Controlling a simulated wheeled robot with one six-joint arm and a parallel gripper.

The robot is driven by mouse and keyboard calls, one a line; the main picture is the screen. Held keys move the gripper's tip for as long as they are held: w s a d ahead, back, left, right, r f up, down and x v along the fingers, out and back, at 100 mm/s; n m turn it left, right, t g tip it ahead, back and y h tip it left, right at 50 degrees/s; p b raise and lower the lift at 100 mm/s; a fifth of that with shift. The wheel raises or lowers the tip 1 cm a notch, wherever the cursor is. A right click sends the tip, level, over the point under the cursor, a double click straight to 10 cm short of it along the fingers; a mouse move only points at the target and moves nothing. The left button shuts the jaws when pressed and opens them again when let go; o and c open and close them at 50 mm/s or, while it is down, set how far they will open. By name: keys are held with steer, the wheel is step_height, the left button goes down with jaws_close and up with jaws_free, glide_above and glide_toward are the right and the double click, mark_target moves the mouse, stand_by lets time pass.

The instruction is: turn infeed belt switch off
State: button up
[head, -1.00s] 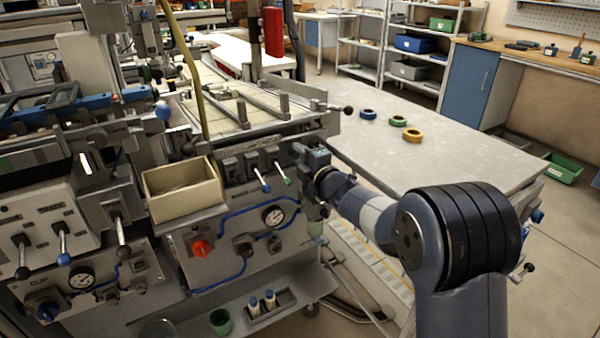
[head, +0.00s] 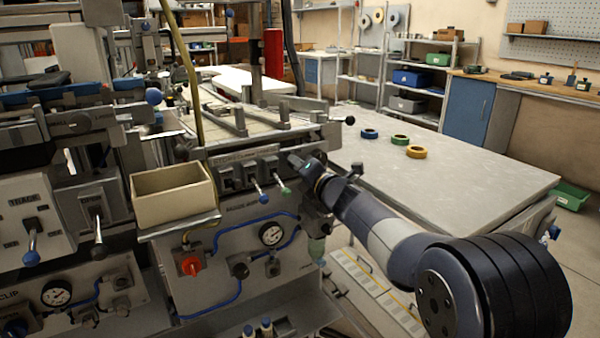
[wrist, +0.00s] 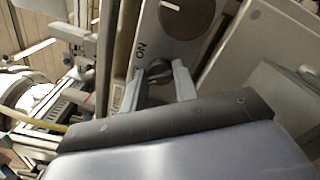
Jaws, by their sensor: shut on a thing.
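The infeed belt switch shows in the wrist view as a dark knob (wrist: 160,72) on a grey panel, beside the printed word "ON". My gripper (wrist: 163,80) has one finger on each side of it and is shut on it. In the head view my gripper (head: 300,164) reaches the machine's front right end, just right of two small levers. The switch itself is hidden there behind my gripper. The knob's exact pointing is hard to tell.
A blue-tipped lever (head: 261,193) and a green-tipped lever (head: 284,186) stick out close to my gripper. A cream box (head: 172,205) sits on a ledge to the left. A grey table (head: 460,170) with three tape rolls lies to the right.

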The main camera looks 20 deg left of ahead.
stand_by(0.4)
steer(key=o, duration=1)
steer(key=shift+c, duration=0.2)
steer(key=v, duration=1)
steer(key=shift+s+d, duration=0.2)
steer(key=shift+d, duration=0.05)
steer(key=x, duration=1)
steer(key=shift+w+a, duration=0.2)
steer(key=shift+a, duration=0.1)
